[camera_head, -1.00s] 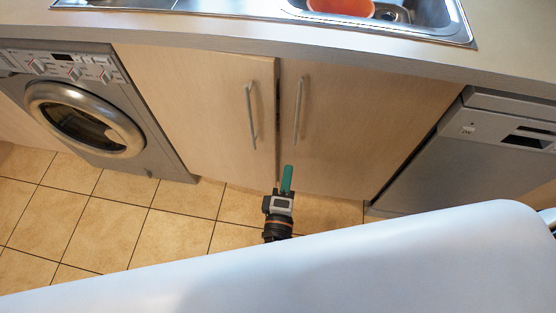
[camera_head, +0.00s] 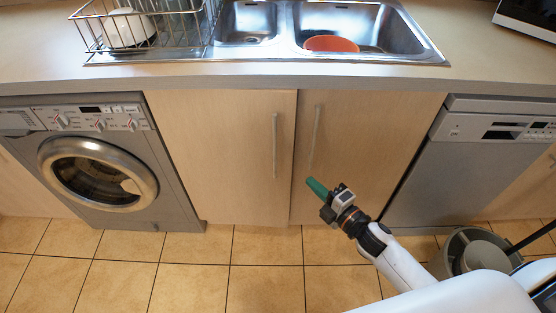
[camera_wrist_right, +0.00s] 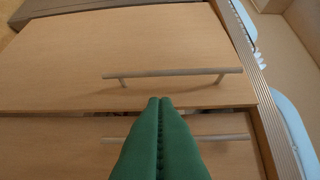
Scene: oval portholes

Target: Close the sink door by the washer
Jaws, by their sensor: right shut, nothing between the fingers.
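The sink door by the washer (camera_head: 215,150) is the left one of two pale wood doors under the sink, with a vertical bar handle (camera_head: 275,145). It looks almost flush, with a narrow dark gap along its free edge. In the right wrist view this door (camera_wrist_right: 120,45) fills the upper part, its handle (camera_wrist_right: 172,73) lying across. My right gripper (camera_head: 316,186) has green fingers, shut and empty, in front of the other sink door (camera_head: 375,130) near the seam. In the wrist view the fingertips (camera_wrist_right: 160,101) overlap the gap; contact cannot be told. My left gripper is out of view.
The washer (camera_head: 95,165) stands left of the doors and a grey dishwasher (camera_head: 460,165) right of them. A grey bin (camera_head: 440,262) stands on the floor at lower right. The sink (camera_head: 270,58) and counter are above. The tiled floor in front is clear.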

